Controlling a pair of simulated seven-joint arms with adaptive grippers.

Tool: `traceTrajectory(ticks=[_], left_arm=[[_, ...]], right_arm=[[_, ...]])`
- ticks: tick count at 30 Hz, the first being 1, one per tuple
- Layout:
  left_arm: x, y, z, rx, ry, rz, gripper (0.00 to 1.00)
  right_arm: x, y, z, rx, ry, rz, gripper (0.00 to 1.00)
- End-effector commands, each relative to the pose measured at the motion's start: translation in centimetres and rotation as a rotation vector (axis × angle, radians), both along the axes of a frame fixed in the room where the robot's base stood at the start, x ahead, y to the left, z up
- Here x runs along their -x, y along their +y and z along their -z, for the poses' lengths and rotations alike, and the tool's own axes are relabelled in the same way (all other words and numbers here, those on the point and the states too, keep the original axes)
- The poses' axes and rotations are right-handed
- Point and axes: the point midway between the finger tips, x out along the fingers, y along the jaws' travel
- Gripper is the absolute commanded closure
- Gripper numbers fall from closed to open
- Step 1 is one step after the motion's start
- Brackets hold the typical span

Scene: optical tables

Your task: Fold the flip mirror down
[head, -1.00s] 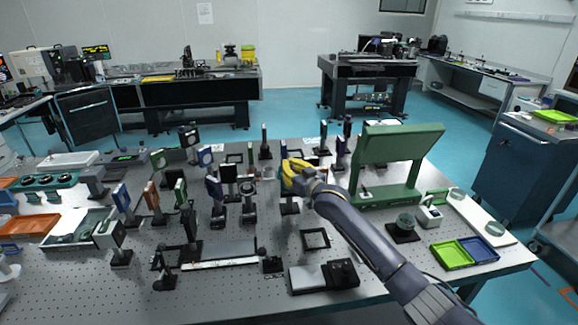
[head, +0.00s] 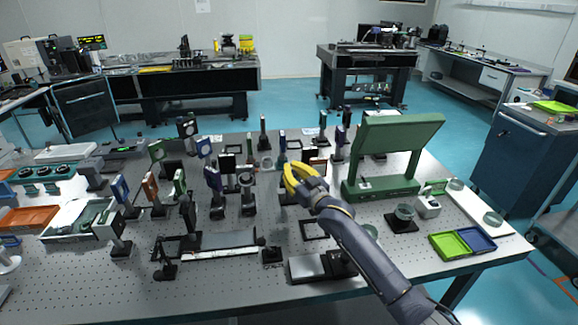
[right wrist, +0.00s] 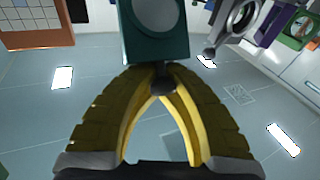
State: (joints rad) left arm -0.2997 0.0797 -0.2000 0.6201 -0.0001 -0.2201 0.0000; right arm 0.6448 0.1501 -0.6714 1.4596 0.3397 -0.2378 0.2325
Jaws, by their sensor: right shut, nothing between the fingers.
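My right gripper (head: 290,168) is shut and empty, low among the upright optic mounts in the middle of the table. In the right wrist view its yellow fingers (right wrist: 158,80) meet at the tips, close to a dark teal plate with a pale round optic (right wrist: 156,18). A small dark knob or post end (right wrist: 160,78) shows at the fingertips; I cannot tell whether they touch it. The plate stands upright and may be the flip mirror, but its hinge is hidden. My left gripper is not in view.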

Motion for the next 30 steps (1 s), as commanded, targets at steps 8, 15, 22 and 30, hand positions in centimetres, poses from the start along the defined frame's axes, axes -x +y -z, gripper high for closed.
traceTrajectory(ticks=[8, 15, 22, 30], left_arm=[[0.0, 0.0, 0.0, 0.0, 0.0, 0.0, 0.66], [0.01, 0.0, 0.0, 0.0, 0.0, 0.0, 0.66], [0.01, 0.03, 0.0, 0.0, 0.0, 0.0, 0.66], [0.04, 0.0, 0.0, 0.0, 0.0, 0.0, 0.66]], right_arm=[[0.25, -0.72, -0.73, -0.013, -0.012, 0.005, 1.0], [0.27, -0.75, -0.71, -0.013, -0.012, 0.005, 1.0], [0.27, -0.75, -0.72, -0.012, -0.013, 0.005, 0.88], [0.36, -0.5, -0.37, -0.008, -0.008, 0.003, 0.58]])
